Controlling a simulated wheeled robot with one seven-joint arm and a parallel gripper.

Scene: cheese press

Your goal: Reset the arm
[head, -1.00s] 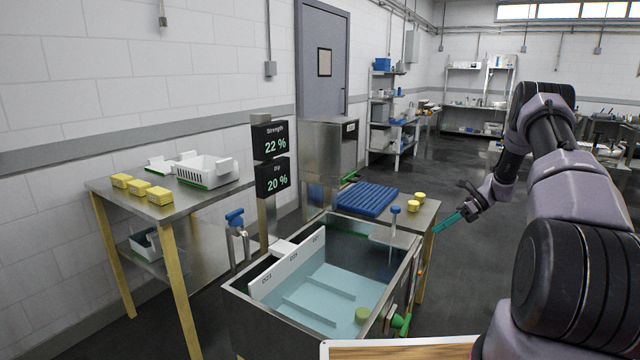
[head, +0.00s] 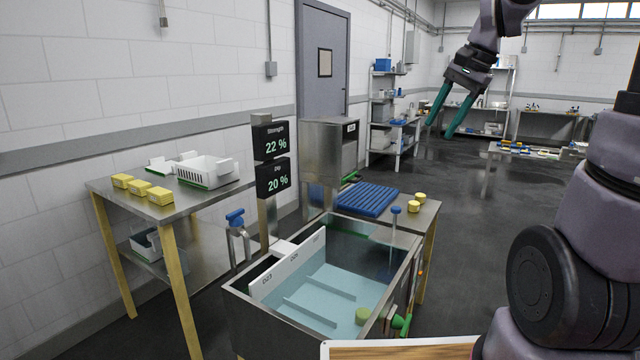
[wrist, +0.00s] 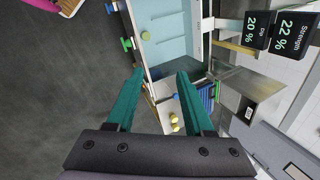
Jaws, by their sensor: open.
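My gripper (head: 448,112) is raised high at the upper right in the head view, with its two teal fingers pointing down and apart. It is open and holds nothing. In the wrist view the gripper (wrist: 157,88) shows both fingers spread, with floor, a table and part of the tank below and beyond them. My arm links rise along the right edge of the head view.
A left table (head: 215,197) bears a white crate (head: 205,170). Floor at right is clear.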

